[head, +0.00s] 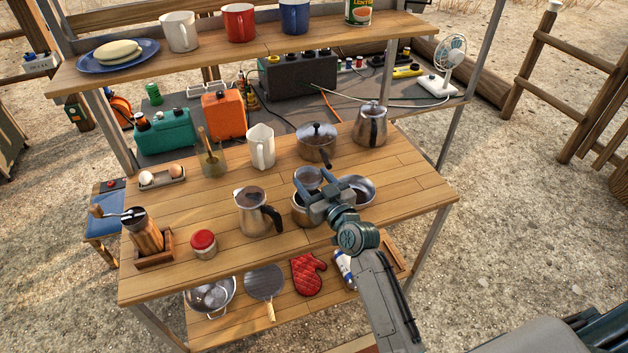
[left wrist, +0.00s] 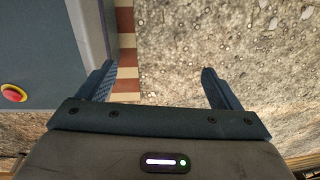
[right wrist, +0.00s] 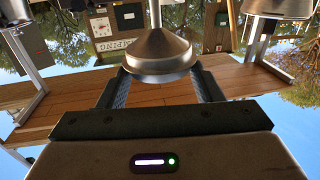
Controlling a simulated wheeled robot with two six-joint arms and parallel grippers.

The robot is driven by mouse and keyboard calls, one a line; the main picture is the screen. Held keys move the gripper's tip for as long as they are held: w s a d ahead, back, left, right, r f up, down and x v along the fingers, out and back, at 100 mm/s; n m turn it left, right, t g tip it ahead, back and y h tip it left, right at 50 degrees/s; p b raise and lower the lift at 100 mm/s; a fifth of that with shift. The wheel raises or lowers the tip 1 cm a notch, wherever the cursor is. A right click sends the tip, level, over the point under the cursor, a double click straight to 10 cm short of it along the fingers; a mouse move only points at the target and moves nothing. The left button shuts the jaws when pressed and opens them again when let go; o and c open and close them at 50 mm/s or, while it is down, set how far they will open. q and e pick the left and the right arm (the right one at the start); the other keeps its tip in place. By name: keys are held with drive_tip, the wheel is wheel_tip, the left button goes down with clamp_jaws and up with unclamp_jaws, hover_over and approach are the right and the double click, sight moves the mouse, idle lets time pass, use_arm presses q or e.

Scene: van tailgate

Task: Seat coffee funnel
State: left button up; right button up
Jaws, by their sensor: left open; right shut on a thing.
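My right gripper (head: 316,192) is shut on the metal coffee funnel (head: 308,177), which it holds above the worktop. In the right wrist view the funnel (right wrist: 150,55) sits between the fingers, its narrow stem toward the picture's top; that view looks upside down. Just below the funnel in the head view stands a metal pot (head: 303,210), partly hidden by the gripper. The funnel appears apart from the pot, but the gap is hard to judge. A metal jug with a black handle (head: 252,214) stands to its left. My left gripper (left wrist: 157,75) is open and empty over gravel, outside the head view.
A shallow metal dish (head: 360,188) lies right behind the gripper. A lidded pot (head: 317,142) and a kettle (head: 370,125) stand farther back. A coffee grinder (head: 143,230) and red-lidded jar (head: 203,244) are at the left. An upper shelf (head: 330,40) overhangs the back.

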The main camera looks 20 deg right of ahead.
drive_tip(key=shift+f+b, duration=0.6)
drive_tip(key=shift+f, duration=0.35)
drive_tip(key=shift+f+b, duration=0.35)
drive_tip(key=shift+f, duration=0.15)
wheel_tip(320, 180, down, 3)
drive_tip(key=b, duration=0.3)
drive_tip(key=shift+f, duration=0.45)
use_arm(q)
drive_tip(key=f, duration=0.3)
drive_tip(key=w+f, duration=0.1)
drive_tip(key=f, duration=0.1)
drive_tip(key=shift+w+d+f, duration=0.1)
drive_tip(key=shift+d+f, duration=0.1)
drive_tip(key=shift+d, duration=0.2)
drive_tip(key=shift+s, duration=0.25)
use_arm(e)
drive_tip(key=o, duration=1.2)
